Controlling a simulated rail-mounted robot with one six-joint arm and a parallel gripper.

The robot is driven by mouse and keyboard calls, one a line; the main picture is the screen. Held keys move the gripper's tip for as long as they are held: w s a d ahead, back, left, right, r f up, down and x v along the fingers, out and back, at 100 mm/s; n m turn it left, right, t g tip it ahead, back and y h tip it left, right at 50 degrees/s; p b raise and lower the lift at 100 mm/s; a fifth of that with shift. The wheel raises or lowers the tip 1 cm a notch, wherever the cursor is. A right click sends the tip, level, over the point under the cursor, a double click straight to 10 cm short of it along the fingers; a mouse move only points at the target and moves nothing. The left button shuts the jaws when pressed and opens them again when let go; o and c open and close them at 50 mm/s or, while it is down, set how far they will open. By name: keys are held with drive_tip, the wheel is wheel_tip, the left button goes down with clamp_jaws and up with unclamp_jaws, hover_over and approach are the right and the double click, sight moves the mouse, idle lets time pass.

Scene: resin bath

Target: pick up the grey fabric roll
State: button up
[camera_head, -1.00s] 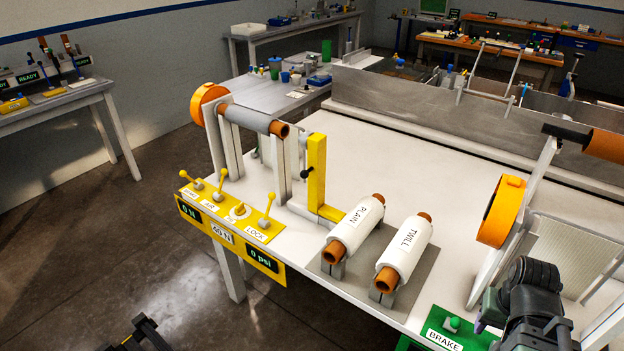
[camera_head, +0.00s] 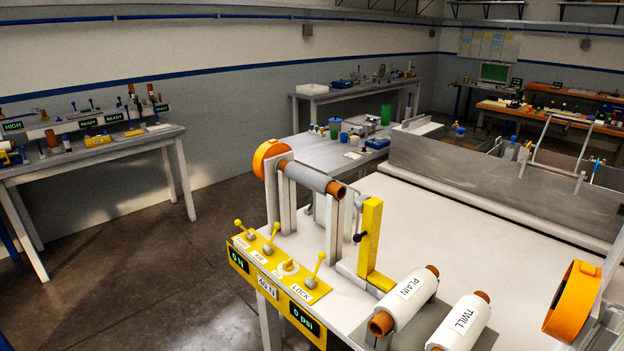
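The grey fabric roll (camera_head: 313,177) sits near the top of an unwind stand on the white table, its brown core (camera_head: 336,189) showing at the right end. An orange disc (camera_head: 269,160) is at its left end, and upright grey plates (camera_head: 286,208) stand beneath it. A yellow post (camera_head: 369,238) stands just to its right. My gripper is not in view.
White rolls marked PLAIN (camera_head: 407,298) and TWILL (camera_head: 462,322) lie at the front right. A yellow lever panel (camera_head: 279,268) lines the table's left edge. Another orange disc (camera_head: 572,301) is at the right. The table middle (camera_head: 470,230) is clear.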

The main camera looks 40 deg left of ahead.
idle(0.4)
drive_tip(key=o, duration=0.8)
